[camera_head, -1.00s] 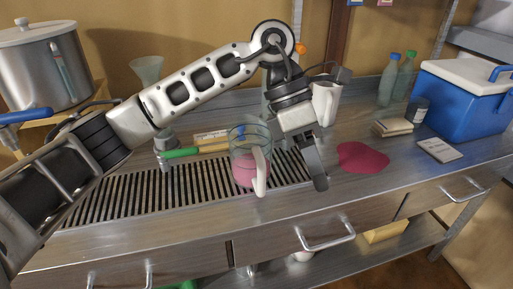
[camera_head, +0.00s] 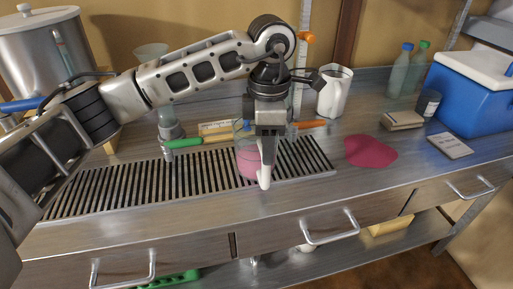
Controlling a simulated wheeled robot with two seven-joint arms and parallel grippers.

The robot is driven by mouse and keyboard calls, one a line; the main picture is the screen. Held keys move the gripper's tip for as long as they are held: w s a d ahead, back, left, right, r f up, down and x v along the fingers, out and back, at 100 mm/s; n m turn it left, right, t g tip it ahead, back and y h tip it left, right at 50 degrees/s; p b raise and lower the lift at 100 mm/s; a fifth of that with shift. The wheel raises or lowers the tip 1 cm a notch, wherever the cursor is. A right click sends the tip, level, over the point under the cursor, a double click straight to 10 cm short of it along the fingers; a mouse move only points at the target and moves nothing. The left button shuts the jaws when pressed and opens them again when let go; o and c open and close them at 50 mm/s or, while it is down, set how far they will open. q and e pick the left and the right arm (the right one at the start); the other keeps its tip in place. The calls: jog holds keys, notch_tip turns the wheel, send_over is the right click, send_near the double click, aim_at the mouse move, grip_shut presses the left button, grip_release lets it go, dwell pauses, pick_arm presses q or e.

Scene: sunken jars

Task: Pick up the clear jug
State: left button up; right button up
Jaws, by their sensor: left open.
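The clear jug (camera_head: 246,162) stands upright on the slotted drain grate, with pink liquid inside and a white handle (camera_head: 264,179) facing the counter's front. My left gripper (camera_head: 267,158) points down right over the jug's handle side and hides much of the jug's rim and right wall. It is open, with a finger overlapping the upper handle in the picture. I cannot tell whether the finger touches it. My right gripper is not in view.
A white pitcher (camera_head: 335,92) stands behind and to the right. A pink cloth or patch (camera_head: 369,151) and a blue cooler (camera_head: 466,95) are at the right. The counter front is clear.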

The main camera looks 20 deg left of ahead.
pick_arm(q)
jog(key=p, duration=0.1)
send_over(266, 190)
jog(key=shift+w+a+f, duration=0.1)
jog(key=shift+w+f, duration=0.15)
jog(key=shift+f, duration=1.1)
jog(key=shift+w+a+f, duration=0.1)
jog(key=shift+w+f, duration=0.1)
jog(key=shift+f, duration=1.1)
jog(key=shift+r, duration=0.1)
grip_shut()
